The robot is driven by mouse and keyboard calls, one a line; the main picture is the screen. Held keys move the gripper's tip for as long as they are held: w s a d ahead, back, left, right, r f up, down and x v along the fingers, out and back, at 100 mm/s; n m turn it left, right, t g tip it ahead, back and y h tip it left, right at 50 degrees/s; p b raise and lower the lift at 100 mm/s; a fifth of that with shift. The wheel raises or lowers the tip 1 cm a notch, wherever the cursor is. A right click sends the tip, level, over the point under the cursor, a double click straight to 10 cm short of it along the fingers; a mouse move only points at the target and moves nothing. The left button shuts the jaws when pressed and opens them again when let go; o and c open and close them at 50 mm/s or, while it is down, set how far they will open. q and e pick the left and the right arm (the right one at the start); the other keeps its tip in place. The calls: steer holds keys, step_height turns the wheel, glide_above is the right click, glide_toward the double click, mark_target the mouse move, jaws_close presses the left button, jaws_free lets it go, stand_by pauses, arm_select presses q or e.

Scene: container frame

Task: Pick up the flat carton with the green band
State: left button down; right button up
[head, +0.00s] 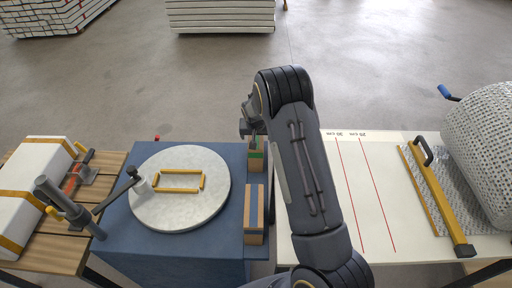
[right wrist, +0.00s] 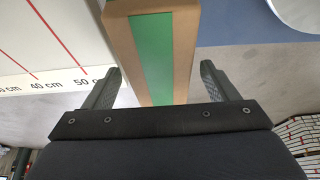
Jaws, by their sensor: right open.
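The flat carton with the green band (head: 257,162) lies on the blue table, near its right edge, partly hidden by my right arm. In the right wrist view the brown carton (right wrist: 118,40) with its lengthwise green band shows between the two fingers. My right gripper (head: 250,132) is over the far end of the carton. In the right wrist view the gripper (right wrist: 160,75) is open, with one finger on each side of the carton and visible gaps; it holds nothing. My left gripper is not in view.
A second brown carton (head: 254,222) lies nearer on the blue table (head: 200,241). A round pale turntable (head: 180,218) with a yellow frame stands left of it. A white table (head: 345,200) with red lines is right, and a wooden bench (head: 108,172) is left.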

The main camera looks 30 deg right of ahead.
steer(key=shift+f+b, duration=0.2)
steer(key=shift+b, duration=0.25)
stand_by(0.4)
steer(key=c, duration=1.7)
steer(key=shift+r, duration=0.1)
steer(key=shift+c, duration=0.2)
